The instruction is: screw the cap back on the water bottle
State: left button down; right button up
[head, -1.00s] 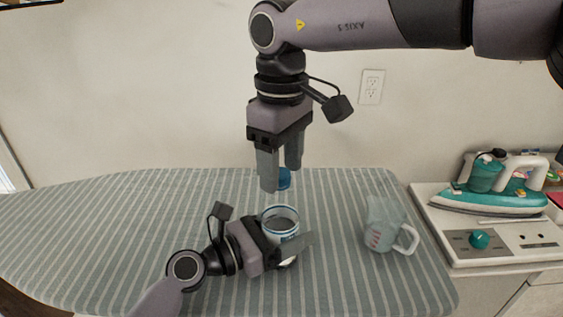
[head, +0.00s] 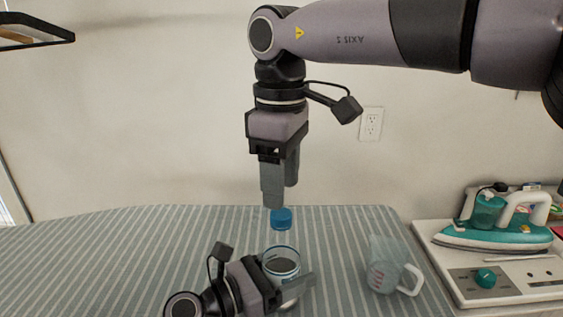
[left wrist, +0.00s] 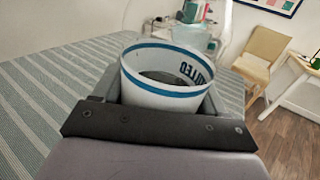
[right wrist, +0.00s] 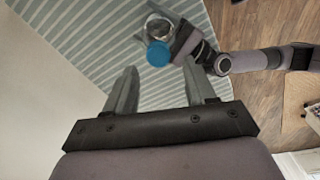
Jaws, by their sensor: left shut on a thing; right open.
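The water bottle (head: 282,264) is clear, with a blue-edged white band. It stands upright on the ironing board; its band fills the left wrist view (left wrist: 165,92). My left gripper (head: 294,288) is shut around its body from the left. The blue cap (head: 281,220) shows above the bottle, in line with it, apparently on its clear neck. How well it is seated cannot be told. My right gripper (head: 279,196) points down just above the cap, open and empty. In the right wrist view the cap (right wrist: 158,54) lies beyond the fingertips, overlapping the bottle's outline.
A clear measuring jug (head: 385,272) with a white handle stands to the right of the bottle on the striped ironing board (head: 120,262). A teal iron (head: 500,232) rests on a white panel farther right. The board's left side is clear.

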jog(key=n, duration=0.7)
jog(key=shift+s+a+r, duration=0.15)
jog(key=shift+a, duration=0.1)
jog(key=n, duration=0.6)
jog(key=shift+a+r+n, duration=0.15)
jog(key=shift+r+n, duration=0.05)
jog(key=shift+n, duration=0.1)
jog(key=n, duration=0.6)
jog(key=shift+s+a+r+n, duration=0.1)
jog(key=shift+r+n, duration=0.1)
jog(key=shift+n, duration=0.2)
jog(key=n, duration=0.3)
jog(key=shift+r, duration=0.1)
jog(key=n, duration=0.5)
jog(key=shift+r, duration=0.2)
jog(key=n, duration=0.4)
jog(key=shift+r+n, duration=0.15)
jog(key=shift+n, duration=0.25)
jog(key=n, duration=0.4)
jog(key=shift+r+n, duration=0.2)
jog(key=shift+n, duration=0.2)
jog(key=n, duration=0.6)
jog(key=shift+w+d+r, duration=0.2)
jog(key=shift+w+d, duration=0.05)
jog(key=shift+d, duration=0.05)
jog(key=n, duration=0.5)
jog(key=shift+w+d+r, duration=0.15)
jog(key=shift+d, duration=0.05)
